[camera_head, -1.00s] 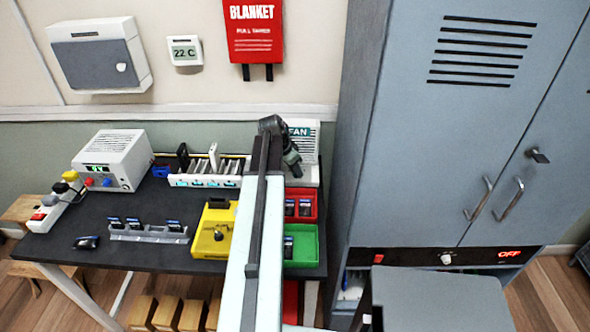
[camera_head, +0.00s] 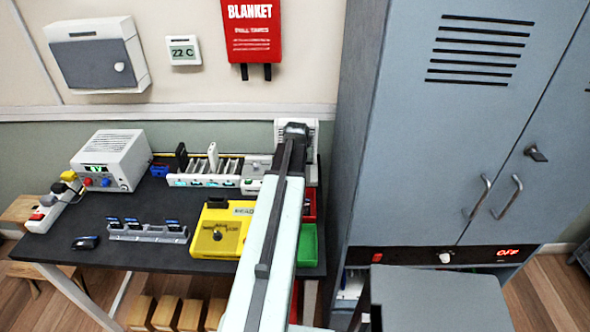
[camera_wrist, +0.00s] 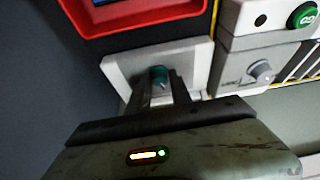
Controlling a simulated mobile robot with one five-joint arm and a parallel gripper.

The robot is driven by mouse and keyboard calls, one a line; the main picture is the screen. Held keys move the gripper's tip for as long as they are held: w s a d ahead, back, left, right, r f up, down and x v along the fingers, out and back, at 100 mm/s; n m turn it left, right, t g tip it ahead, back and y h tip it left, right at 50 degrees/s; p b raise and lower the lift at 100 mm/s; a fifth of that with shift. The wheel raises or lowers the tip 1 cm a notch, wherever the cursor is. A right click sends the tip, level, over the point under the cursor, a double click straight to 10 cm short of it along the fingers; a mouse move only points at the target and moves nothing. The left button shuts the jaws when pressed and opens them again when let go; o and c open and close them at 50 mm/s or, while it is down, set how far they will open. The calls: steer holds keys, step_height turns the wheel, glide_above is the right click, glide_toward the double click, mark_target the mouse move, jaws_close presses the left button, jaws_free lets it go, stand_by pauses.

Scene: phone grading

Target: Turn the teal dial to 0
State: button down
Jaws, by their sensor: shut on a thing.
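The teal dial (camera_wrist: 158,75) sits on the pale front of the white fan unit (camera_wrist: 118,69) in the wrist view. My gripper (camera_wrist: 161,88) is shut on the dial, its dark fingers reaching up to it from below in the picture. The fingers partly hide the dial, and I cannot read its setting. In the head view, the fan unit (camera_head: 311,130) stands at the back right of the bench. My arm covers most of its front there and hides the dial and my fingertips.
A red tray (camera_wrist: 150,22) lies close to the fan unit. The yellow device (camera_head: 210,245), green tray (camera_head: 307,246) and tall blue cabinet (camera_head: 410,150) flank my arm.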

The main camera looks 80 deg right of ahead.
steer(key=shift+s+n+t+y, duration=0.1)
steer(key=shift+n+t+y, duration=0.45)
steer(key=shift+n, duration=1.45)
steer(key=c, duration=1.2)
jaws_free()
steer(key=shift+f, duration=0.1)
steer(key=p+v, duration=0.7)
steer(key=v, duration=0.1)
steer(key=shift+s+f, duration=0.1)
steer(key=shift+s, duration=0.05)
